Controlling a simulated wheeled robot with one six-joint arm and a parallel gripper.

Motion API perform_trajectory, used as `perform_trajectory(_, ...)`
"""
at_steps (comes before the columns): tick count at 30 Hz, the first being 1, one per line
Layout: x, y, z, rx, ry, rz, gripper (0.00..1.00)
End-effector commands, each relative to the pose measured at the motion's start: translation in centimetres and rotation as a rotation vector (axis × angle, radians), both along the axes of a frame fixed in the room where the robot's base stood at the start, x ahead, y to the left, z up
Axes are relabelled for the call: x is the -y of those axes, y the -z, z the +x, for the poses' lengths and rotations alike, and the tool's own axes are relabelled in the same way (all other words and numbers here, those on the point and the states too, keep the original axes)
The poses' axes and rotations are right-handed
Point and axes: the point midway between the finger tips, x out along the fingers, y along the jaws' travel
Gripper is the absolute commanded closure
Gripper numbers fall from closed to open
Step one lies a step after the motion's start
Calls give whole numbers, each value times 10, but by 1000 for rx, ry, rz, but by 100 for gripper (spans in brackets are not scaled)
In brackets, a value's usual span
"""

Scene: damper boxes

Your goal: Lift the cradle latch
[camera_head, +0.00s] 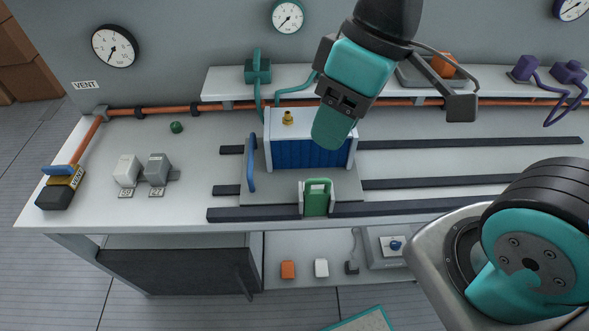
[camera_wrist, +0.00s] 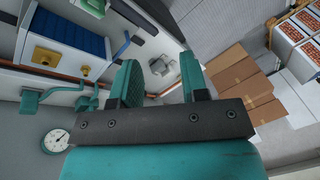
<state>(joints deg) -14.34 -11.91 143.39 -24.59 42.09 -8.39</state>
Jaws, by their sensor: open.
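A white-topped box with blue ribbed sides (camera_head: 305,150) sits in a grey cradle plate (camera_head: 285,190) on the bench. A green loop-shaped piece (camera_head: 318,197) stands upright at the cradle's front edge, in a pale bracket. A blue upright handle (camera_head: 251,163) stands at the cradle's left side. I cannot tell for certain which of these is the latch. My gripper (camera_head: 333,126) is above the box's right part, open and empty, apart from both. In the wrist view, the box (camera_wrist: 68,32) and blue handle (camera_wrist: 122,46) lie left of my open fingers (camera_wrist: 160,80).
A brass knob (camera_head: 288,118) tops the box. Dark rails (camera_head: 420,183) run along the bench. A rear shelf (camera_head: 225,80) carries teal and purple fittings. An orange pipe (camera_head: 150,112) runs behind.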

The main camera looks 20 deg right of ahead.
Motion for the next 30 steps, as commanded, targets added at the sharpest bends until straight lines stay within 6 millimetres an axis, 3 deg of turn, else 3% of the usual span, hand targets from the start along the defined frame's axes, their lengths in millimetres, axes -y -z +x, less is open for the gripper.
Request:
perform_trajectory(6,23,23,77,-17,-273,-120,59)
perform_trajectory(12,44,57,120,-49,-494,-183,59)
perform_trajectory(20,51,84,128,-64,-572,-196,59)
perform_trajectory(30,46,154,112,-68,-572,-197,59)
